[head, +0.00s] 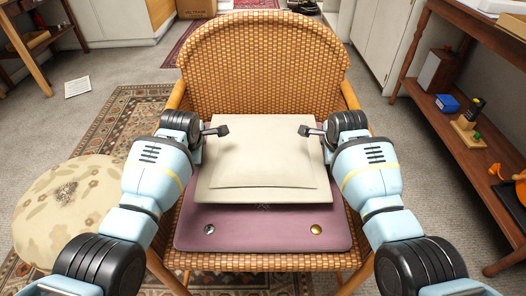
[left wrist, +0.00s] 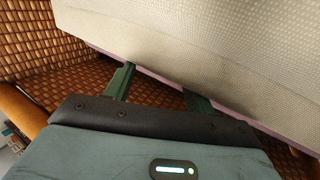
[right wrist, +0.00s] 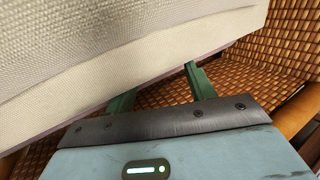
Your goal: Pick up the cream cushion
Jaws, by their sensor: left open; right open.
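The cream cushion (head: 265,165) lies on a purple seat pad (head: 262,233) on the wicker chair (head: 262,65). It also fills the upper part of the left wrist view (left wrist: 220,50) and the right wrist view (right wrist: 110,60). My left gripper (head: 222,130) is at the cushion's left upper side, and my right gripper (head: 304,131) is at its right upper side. In the wrist views, the left gripper's fingers (left wrist: 158,85) and the right gripper's fingers (right wrist: 158,85) are apart, close to the cushion's side. Whether they touch it I cannot tell.
The chair's backrest stands behind the cushion, with armrests outside both grippers. A floral pouffe (head: 70,208) is at the left. A wooden shelf (head: 470,135) with small objects stands at the right. A patterned rug (head: 125,125) lies on the floor.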

